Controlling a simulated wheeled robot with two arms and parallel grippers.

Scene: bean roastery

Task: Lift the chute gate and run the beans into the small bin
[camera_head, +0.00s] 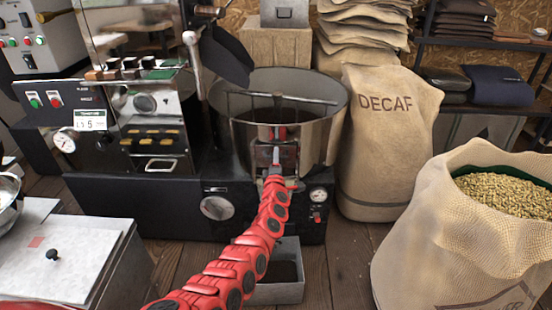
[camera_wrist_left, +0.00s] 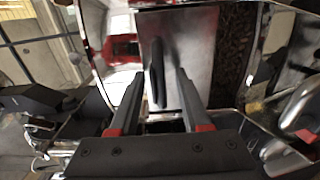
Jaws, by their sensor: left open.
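My red left arm reaches up to the front of the round steel cooling drum (camera_head: 322,145), where the chute gate (camera_head: 263,155) sits. My left gripper (camera_head: 275,165) is at the gate. In the left wrist view the left gripper (camera_wrist_left: 158,88) is open, with a dark upright handle (camera_wrist_left: 157,70) showing between its fingers, in front of a grey gate plate (camera_wrist_left: 192,48). I cannot tell whether the fingers touch it. The small grey bin (camera_head: 290,292) stands on the floor below the chute, partly hidden by my arm; its inside is dark. My right gripper is out of view.
The roaster (camera_head: 150,140) with dials and knobs stands left of the drum. A DECAF sack (camera_head: 390,140) stands right of it, and an open sack of pale beans (camera_head: 445,235) is at the near right. A white-topped cabinet (camera_head: 75,265) is at the near left.

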